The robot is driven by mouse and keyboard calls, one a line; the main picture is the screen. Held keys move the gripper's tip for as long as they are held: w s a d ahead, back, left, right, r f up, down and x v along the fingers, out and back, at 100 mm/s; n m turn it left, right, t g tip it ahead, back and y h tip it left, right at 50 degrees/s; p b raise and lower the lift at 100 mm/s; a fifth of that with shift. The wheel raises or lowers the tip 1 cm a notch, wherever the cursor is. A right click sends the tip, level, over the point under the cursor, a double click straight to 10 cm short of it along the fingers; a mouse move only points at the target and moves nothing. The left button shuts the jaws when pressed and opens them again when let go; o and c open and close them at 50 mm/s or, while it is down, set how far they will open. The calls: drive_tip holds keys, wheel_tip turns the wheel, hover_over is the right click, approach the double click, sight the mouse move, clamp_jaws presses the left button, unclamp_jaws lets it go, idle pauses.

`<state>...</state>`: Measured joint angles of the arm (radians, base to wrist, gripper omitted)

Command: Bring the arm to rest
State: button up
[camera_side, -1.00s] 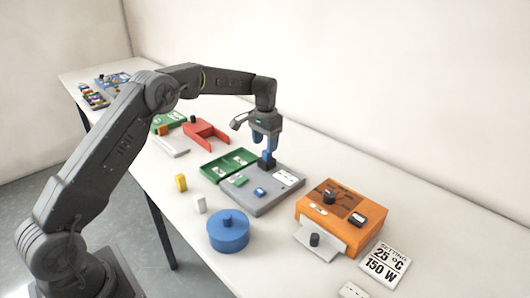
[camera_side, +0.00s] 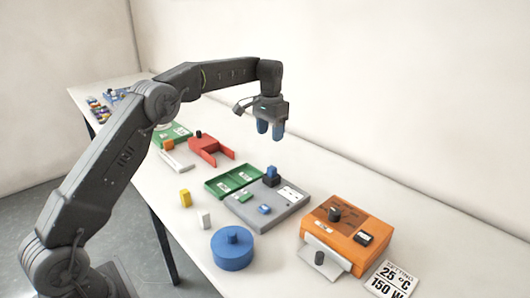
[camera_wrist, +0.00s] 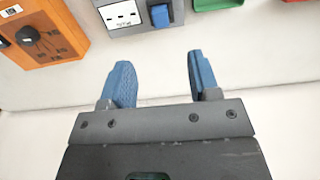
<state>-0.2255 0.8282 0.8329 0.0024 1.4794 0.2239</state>
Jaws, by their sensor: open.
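My gripper (camera_side: 270,130) has blue fingertips. It is open and empty, raised above the table behind the grey board (camera_side: 262,216). In the wrist view my gripper (camera_wrist: 162,80) also shows its two fingers apart with nothing between them, over bare white table. A dark blue block (camera_side: 271,177) stands on the grey board, below and apart from my gripper. It also shows at the top of the wrist view (camera_wrist: 160,15).
An orange box (camera_side: 350,228) with a dark knob stands right of the board. A green tray (camera_side: 220,187), red fork-shaped part (camera_side: 208,148), blue round pot (camera_side: 232,255), yellow block (camera_side: 185,198) and white block (camera_side: 204,220) stand around it. The table's back strip is clear.

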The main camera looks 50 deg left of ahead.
drive_tip(key=s+d+r+t, duration=0.1)
drive_tip(key=s+d+r, duration=0.3)
drive_tip(key=s+r, duration=0.3)
drive_tip(key=s+d+r+t, duration=0.2)
drive_tip(key=s+d+r, duration=0.25)
drive_tip(key=s, duration=0.45)
drive_tip(key=s+d+f+t, duration=0.1)
drive_tip(key=s+d+f, duration=0.1)
drive_tip(key=s, duration=0.8)
drive_tip(key=s+d+f+t, duration=0.1)
drive_tip(key=s+f, duration=0.3)
drive_tip(key=s, duration=0.7)
drive_tip(key=shift+d+f+t, duration=0.3)
drive_tip(key=shift+d, duration=0.5)
